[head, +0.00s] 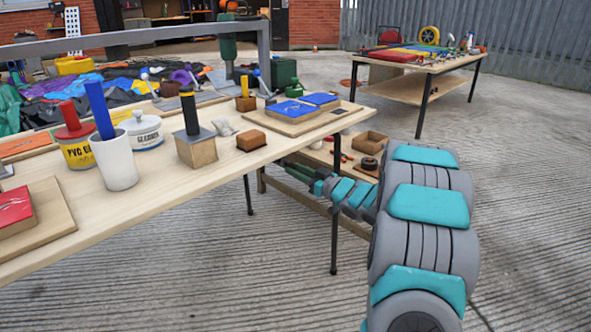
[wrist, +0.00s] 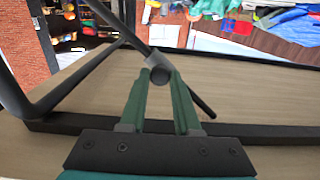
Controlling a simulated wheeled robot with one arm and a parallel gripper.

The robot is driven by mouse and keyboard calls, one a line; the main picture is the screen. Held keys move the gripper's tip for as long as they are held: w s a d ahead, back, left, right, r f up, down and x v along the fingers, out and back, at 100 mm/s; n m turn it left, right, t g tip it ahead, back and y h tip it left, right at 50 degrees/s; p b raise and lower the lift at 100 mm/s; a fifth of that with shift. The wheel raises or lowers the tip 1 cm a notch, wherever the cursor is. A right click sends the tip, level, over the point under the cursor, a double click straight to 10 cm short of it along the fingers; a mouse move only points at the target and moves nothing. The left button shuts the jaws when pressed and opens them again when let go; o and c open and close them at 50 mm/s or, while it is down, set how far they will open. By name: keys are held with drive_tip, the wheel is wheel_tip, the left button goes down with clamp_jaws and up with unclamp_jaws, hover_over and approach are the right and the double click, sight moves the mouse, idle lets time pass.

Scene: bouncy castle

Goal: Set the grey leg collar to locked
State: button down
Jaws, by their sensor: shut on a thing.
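The grey leg collar (wrist: 158,62) shows in the wrist view as a small grey piece around a thin dark leg (wrist: 108,18), which runs diagonally from upper left to lower right. A dark round end sits at its near side. My gripper (wrist: 160,85) has its green fingers on either side of the collar and is shut on it. The fingertips partly hide the collar, and its lock position cannot be told. In the head view my gripper (head: 292,168) reaches under the workbench (head: 200,185), where the collar cannot be made out.
The bench top holds a white cup (head: 114,162), a glue tin (head: 76,140) and several blocks. Dark bench legs (head: 334,205) stand close to my arm. A lower shelf (head: 315,190) carries an open box (head: 370,142). Open concrete lies to the right.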

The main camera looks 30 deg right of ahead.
drive_tip(key=w+d+f+p, duration=0.1)
drive_tip(key=d+f, duration=0.2)
drive_tip(key=d, duration=0.1)
drive_tip(key=shift+w+d+f+p, duration=0.35)
drive_tip(key=shift+f+p, duration=0.05)
drive_tip(key=c, duration=0.6)
unclamp_jaws()
drive_tip(key=shift+f, duration=0.1)
drive_tip(key=v, duration=0.7)
drive_tip(key=shift+s+d, duration=0.15)
drive_tip(key=shift+s, duration=0.2)
